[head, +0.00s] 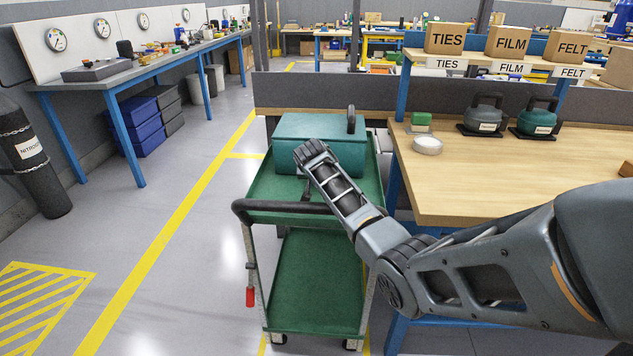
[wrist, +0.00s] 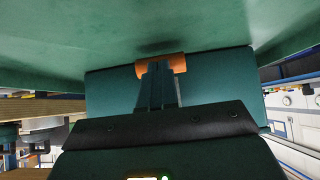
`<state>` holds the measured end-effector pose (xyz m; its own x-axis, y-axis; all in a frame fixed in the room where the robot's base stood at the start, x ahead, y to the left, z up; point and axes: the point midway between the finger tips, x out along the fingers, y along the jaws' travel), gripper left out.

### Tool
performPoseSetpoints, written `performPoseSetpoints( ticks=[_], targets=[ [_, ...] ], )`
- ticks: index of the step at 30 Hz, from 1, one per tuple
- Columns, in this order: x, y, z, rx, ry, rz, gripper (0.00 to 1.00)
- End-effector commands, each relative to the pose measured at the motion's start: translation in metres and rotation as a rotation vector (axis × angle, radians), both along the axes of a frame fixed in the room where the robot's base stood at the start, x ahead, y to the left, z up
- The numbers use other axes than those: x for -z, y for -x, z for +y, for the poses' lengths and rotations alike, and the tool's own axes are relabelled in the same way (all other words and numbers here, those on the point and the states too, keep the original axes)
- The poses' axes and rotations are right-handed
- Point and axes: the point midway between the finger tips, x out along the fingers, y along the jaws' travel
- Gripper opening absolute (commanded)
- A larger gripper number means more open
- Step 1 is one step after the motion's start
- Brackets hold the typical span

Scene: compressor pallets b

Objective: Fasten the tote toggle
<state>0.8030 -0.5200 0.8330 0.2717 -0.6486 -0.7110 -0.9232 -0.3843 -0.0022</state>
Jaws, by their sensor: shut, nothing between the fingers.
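The teal tote (head: 290,131) sits lidded on the upper deck of a green cart, with a dark handle standing at its right. My arm reaches over the cart to the tote's near side and hides part of its front. In the wrist view, which looks upside down, the tote wall (wrist: 110,95) carries an orange toggle (wrist: 174,63). My gripper (wrist: 157,72) is shut, with its fingers together and overlapping the toggle in the picture. I cannot tell whether they touch it. The head view hides the fingertips and toggle.
The green cart (head: 310,272) has a dark push handle at its near end. A wooden workbench (head: 480,180) stands close on the right, bearing a green block, a white disc and two handled cases.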

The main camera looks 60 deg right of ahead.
Motion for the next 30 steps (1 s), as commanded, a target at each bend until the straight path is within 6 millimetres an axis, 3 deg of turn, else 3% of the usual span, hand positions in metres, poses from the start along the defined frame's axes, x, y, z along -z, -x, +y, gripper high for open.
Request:
performPoseSetpoints(
  ticks=[13, 30],
  targets=[
    [0.006, 0.005, 0.006, 0.005, -0.014, 0.011, 0.0],
    [-0.052, 0.021, 0.049, 0.0, -0.001, 0.0, 0.0]
  ],
)
